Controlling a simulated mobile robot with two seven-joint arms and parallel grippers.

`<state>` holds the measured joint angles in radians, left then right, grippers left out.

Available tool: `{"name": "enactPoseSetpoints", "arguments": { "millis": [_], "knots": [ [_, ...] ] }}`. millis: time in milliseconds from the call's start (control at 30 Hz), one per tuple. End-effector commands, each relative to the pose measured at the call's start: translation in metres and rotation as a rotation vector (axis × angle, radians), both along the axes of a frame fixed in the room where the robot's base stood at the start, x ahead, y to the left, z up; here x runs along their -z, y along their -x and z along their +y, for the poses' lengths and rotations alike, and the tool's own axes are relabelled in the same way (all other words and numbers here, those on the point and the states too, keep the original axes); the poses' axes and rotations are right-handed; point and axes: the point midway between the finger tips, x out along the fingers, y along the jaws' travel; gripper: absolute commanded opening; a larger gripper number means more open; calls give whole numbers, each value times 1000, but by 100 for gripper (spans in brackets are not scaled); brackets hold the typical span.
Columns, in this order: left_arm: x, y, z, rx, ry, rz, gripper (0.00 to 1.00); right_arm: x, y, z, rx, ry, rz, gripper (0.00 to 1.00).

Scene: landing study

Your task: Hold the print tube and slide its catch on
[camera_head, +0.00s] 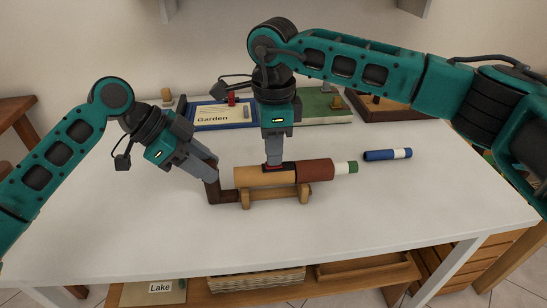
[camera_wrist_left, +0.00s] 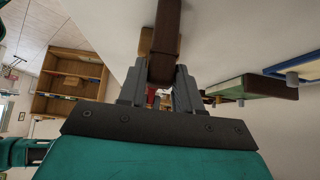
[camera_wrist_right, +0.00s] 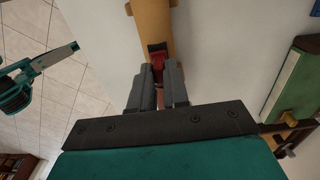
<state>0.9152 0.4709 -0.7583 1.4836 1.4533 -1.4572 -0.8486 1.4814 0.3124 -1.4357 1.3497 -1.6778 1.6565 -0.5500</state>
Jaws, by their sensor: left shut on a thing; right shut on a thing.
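The print tube (camera_head: 255,178) lies across a wooden cradle (camera_head: 276,195), tan on the left and dark red on the right, with a white and green piece at its right end. A dark brown bent handle (camera_head: 213,192) is at its left end; it also shows in the left wrist view (camera_wrist_left: 165,40). My left gripper (camera_head: 211,170) is shut on that handle. My right gripper (camera_head: 273,164) points down and is shut on a small red catch (camera_wrist_right: 157,57) on top of the tube. The fingers hide most of the catch.
The table's front is clear. A "Lake" card (camera_head: 160,289) is below.

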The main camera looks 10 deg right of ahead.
Motion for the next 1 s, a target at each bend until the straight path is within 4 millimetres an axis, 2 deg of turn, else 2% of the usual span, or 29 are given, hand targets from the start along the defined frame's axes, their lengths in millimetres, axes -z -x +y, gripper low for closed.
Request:
{"name": "enactPoseSetpoints", "arguments": {
  "millis": [300,1000],
  "knots": [
    [0,0,1,-1,0,0,0,0,0,-13,2,1,0,0],
    [0,0,1,-2,-2,1,0,0,-1,-18,2,3,0,0]
  ]
}}
